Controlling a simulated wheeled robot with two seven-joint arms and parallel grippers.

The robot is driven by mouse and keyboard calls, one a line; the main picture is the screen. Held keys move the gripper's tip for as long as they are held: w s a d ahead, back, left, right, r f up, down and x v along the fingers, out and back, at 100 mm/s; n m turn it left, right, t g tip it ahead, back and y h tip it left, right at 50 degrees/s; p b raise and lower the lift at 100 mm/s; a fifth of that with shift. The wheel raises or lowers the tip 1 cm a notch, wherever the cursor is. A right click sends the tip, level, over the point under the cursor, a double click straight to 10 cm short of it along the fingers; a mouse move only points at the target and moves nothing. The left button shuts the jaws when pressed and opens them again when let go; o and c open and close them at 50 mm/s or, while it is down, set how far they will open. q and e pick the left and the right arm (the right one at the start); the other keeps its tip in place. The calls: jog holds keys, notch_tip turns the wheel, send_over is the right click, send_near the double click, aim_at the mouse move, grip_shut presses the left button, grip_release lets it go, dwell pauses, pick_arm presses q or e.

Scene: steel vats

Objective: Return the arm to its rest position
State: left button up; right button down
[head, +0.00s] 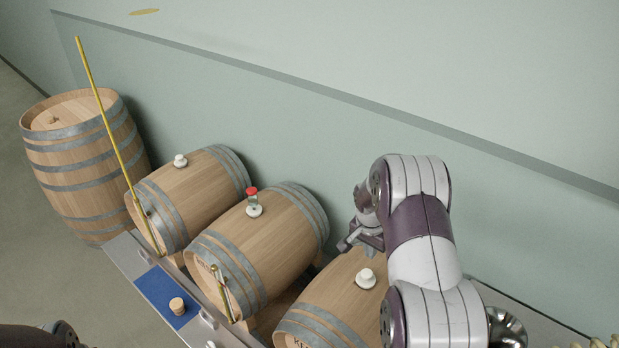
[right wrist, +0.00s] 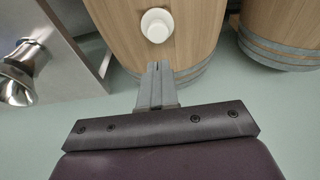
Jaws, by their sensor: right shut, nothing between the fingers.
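My right arm reaches in from the lower right of the head view. Its gripper (head: 347,243) is over the rack near the nearest barrel (head: 330,292), close to the wall. In the right wrist view the gripper (right wrist: 155,70) has its two fingers together, with nothing between them. The fingers point toward a barrel (right wrist: 185,28) with a white bung (right wrist: 157,25), apart from the bung as far as I can tell. My left gripper is not in view; a dark part at the lower left corner of the head view may be mine.
The middle barrel (head: 258,245) carries a red-topped fitting (head: 253,201). Another lying barrel (head: 190,198) and an upright barrel (head: 85,165) stand left. A thin yellow rod (head: 112,135) rises by them. A cork (head: 178,306) sits on a blue mat (head: 160,288). A wall (head: 330,120) runs behind.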

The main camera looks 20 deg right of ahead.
jog(key=s+a+n+y+b, duration=0.2)
jog(key=s+a+n+b, duration=0.8)
jog(key=s+a, duration=0.7)
jog(key=a+n, duration=0.2)
jog(key=a, duration=0.2)
jog(key=shift+s+a+f+n, duration=0.2)
jog(key=shift+s+f+n, duration=0.1)
jog(key=shift+n, duration=0.1)
jog(key=shift+s, duration=0.15)
